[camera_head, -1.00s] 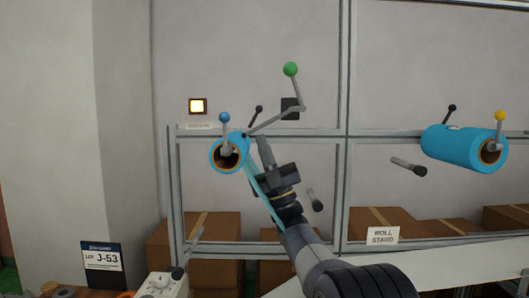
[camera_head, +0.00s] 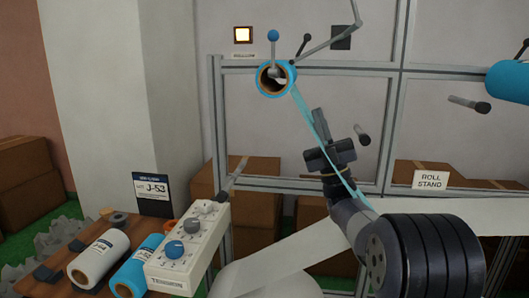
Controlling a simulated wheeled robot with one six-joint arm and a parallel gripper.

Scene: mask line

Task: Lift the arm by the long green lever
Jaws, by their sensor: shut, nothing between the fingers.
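The long green lever's grey shaft (camera_head: 357,12) rises at the top edge of the head view. Its green ball is outside the picture. A thin grey arm (camera_head: 325,44) runs from the shaft's foot down left toward the blue roll (camera_head: 263,80). My gripper (camera_head: 319,117) is shut and empty, below and right of that roll. It is apart from the lever, well below it in the picture. A blue strip of web (camera_head: 308,108) passes close by the gripper; I cannot tell whether they touch.
A blue-ball lever (camera_head: 273,50) and a black-knob lever (camera_head: 301,45) stand by the roll. The tension box (camera_head: 190,248) and spare rolls (camera_head: 98,257) lie at lower left. A grey post (camera_head: 464,103) sticks out at right.

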